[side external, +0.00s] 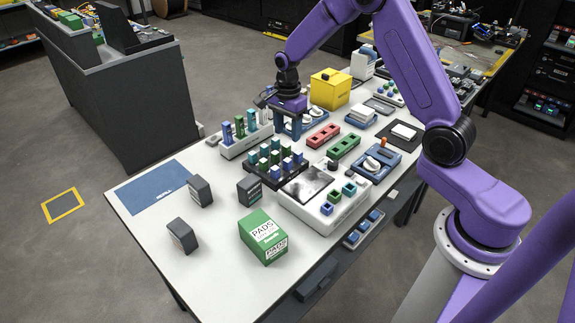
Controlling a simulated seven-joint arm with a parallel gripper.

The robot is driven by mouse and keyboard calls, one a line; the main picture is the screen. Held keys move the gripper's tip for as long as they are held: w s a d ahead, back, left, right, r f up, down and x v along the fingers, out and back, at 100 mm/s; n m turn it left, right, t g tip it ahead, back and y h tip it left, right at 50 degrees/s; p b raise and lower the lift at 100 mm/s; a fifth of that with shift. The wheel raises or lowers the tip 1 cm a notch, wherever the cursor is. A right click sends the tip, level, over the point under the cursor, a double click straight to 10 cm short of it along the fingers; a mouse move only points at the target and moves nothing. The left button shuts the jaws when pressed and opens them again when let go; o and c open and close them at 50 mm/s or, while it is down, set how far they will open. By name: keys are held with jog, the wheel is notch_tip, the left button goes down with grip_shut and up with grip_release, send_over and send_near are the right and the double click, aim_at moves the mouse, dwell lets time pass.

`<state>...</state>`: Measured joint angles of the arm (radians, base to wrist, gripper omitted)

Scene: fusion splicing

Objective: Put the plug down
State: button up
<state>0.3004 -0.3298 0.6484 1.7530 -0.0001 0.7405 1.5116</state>
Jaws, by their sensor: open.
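My gripper (289,127) is open, pointing down over the back part of the white table. Its fingers are at a blue tray (312,127) holding white round pieces, and they partly hide it. I cannot tell whether they touch it. No plug is visible between the fingers. Several small coloured upright pieces stand in a white rack (233,151) just left of my gripper. More capped pieces stand in a black rack (277,173) in front of it. I cannot tell which piece, if any, is the plug.
A yellow box (334,89) stands behind my gripper. Red (323,136) and green (344,146) slotted blocks lie to the right. A white device with a screen (309,184), a green PADS box (263,236) and dark blocks stand nearer. The blue mat (158,188) is clear.

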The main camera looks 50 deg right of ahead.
aim_at(287, 160)
notch_tip(287, 160, down, 10)
jog(key=shift+s+a+f, duration=0.1)
jog(key=shift+f, duration=0.15)
dwell(0.4)
jog(key=shift+c, duration=0.3)
grip_shut()
